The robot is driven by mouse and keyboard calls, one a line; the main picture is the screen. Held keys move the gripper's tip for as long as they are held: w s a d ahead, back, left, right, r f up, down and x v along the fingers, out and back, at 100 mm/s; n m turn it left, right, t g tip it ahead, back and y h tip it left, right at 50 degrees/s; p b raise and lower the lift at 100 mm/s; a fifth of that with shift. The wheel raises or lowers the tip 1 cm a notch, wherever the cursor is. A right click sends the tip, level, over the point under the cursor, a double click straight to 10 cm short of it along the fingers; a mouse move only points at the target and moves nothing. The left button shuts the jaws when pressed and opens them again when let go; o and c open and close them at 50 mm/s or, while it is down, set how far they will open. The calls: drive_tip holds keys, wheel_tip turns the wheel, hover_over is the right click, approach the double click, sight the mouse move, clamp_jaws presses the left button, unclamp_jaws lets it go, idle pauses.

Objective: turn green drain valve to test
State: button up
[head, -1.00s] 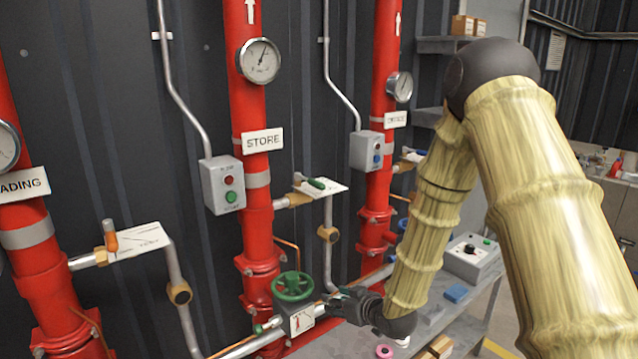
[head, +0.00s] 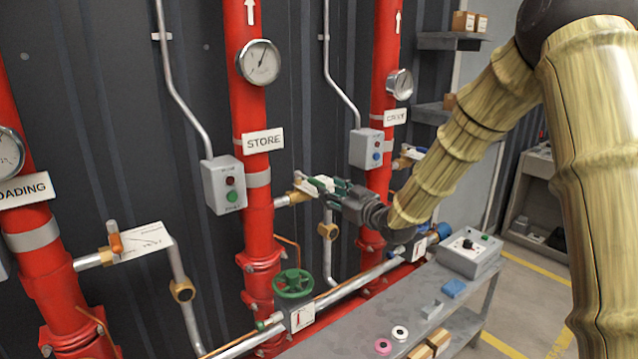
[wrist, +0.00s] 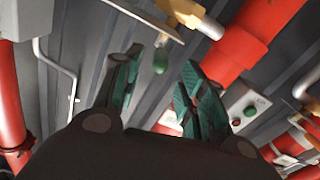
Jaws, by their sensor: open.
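In the head view my gripper (head: 326,188) is at the branch right of the red STORE pipe, beside the brass valve body (head: 303,191). It largely hides the handle and plate there. I cannot tell any contact.
An orange-handled valve (head: 115,243) is at far left. A grey bench (head: 395,310) stands below right.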

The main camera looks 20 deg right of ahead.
sight(310, 180)
drive_tip(key=shift+p+x, duration=0.75)
drive_tip(key=shift+x, duration=2.25)
clamp_jaws()
